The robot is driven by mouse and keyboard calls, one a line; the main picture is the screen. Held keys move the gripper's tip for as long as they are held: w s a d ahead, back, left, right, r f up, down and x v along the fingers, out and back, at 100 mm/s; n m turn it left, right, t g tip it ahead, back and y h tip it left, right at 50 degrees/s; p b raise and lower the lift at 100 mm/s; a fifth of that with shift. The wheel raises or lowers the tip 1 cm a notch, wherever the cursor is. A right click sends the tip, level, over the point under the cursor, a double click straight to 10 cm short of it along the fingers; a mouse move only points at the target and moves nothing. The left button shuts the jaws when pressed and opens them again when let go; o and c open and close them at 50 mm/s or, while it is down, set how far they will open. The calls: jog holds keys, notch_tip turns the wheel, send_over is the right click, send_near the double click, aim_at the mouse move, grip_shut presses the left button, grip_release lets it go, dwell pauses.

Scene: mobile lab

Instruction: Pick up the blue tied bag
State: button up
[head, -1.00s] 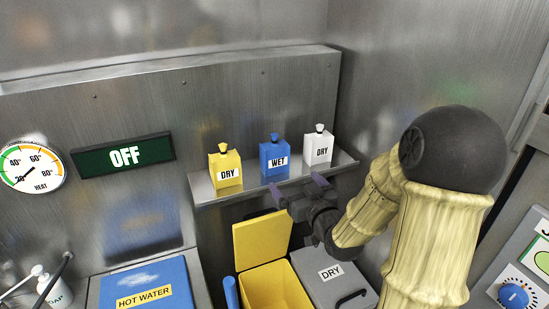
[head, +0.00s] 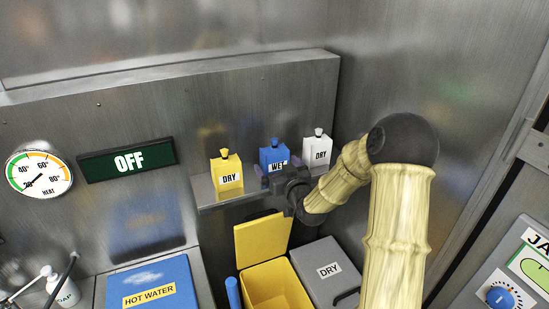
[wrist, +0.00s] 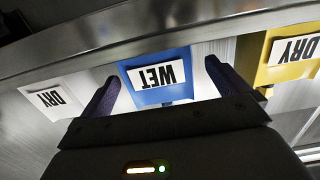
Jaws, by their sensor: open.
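The blue tied bag (head: 274,155), labelled WET, stands upright on the wall shelf between a yellow bag and a white bag. It also shows in the wrist view (wrist: 141,78), upside down and between my two fingers. My gripper (head: 281,171) is open in front of the blue bag and hides its lower part. In the wrist view my gripper's fingers (wrist: 165,85) are apart, one to each side of the bag. I cannot tell whether either finger touches it.
The yellow bag (head: 227,174) and the white bag (head: 317,151), both labelled DRY, stand close on either side. The metal shelf (head: 207,199) runs beneath them. Below are an open yellow bin (head: 262,289) and a grey lid (head: 322,258) labelled DRY.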

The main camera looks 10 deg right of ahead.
aim_at(274, 159)
dwell(0.3)
jog(key=p+x, duration=0.3)
jog(key=x, duration=0.1)
jog(key=shift+w+d, duration=0.1)
jog(key=shift+w, duration=0.05)
jog(key=shift+w+f, duration=0.15)
jog(key=shift+w, duration=0.4)
jog(key=c, duration=1)
